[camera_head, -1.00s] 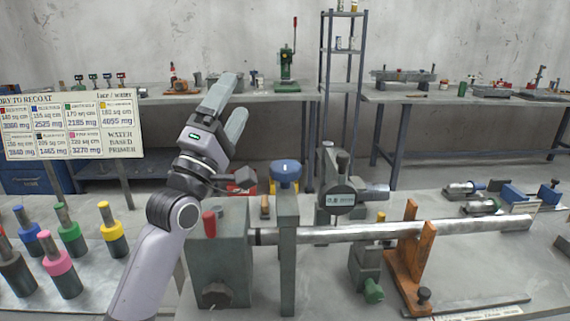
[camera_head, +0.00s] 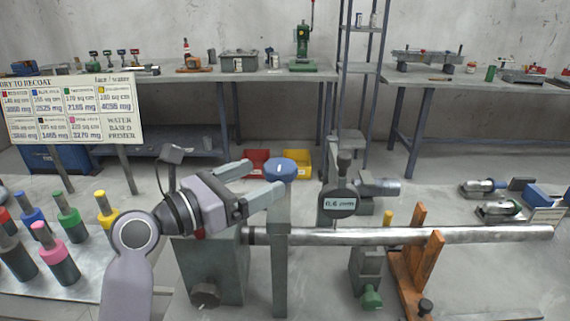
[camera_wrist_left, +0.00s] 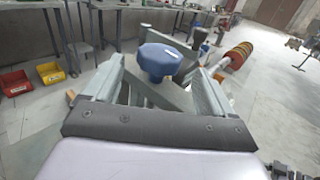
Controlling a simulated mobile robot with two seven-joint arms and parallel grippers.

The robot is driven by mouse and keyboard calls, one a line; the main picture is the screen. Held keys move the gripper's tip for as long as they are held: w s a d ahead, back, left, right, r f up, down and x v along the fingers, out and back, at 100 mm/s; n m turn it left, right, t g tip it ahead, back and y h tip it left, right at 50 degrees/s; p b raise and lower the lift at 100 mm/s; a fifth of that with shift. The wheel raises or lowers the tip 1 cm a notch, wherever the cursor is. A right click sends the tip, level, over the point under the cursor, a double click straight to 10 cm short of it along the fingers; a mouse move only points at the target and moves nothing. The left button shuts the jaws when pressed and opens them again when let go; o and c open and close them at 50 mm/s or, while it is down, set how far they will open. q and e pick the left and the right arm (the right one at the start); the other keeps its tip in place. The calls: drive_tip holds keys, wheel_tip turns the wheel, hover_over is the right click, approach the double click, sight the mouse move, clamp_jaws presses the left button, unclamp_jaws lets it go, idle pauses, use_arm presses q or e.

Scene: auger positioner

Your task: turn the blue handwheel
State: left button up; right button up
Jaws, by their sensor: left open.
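The blue handwheel (camera_head: 280,171) sits on top of a grey upright post (camera_head: 279,250) in the head view. In the left wrist view the blue handwheel (camera_wrist_left: 166,60) stands just beyond and between the open fingers. My left gripper (camera_head: 262,180) points right at the handwheel, with its jaws apart. In the left wrist view the fingers (camera_wrist_left: 160,85) lie to either side of the wheel's stem. Contact between fingers and wheel cannot be told. My right gripper is not in view.
A dial gauge (camera_head: 339,204) reading 0.6 mm stands right of the post, above a long metal shaft (camera_head: 480,234). Orange V-supports (camera_head: 412,262) hold the shaft. Several coloured-top cylinders (camera_head: 67,222) stand at left. Red and yellow bins (camera_head: 297,163) lie behind.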

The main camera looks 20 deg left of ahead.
sight(267, 174)
use_arm(q)
drive_tip(key=x, duration=0.6)
drive_tip(key=c, duration=1)
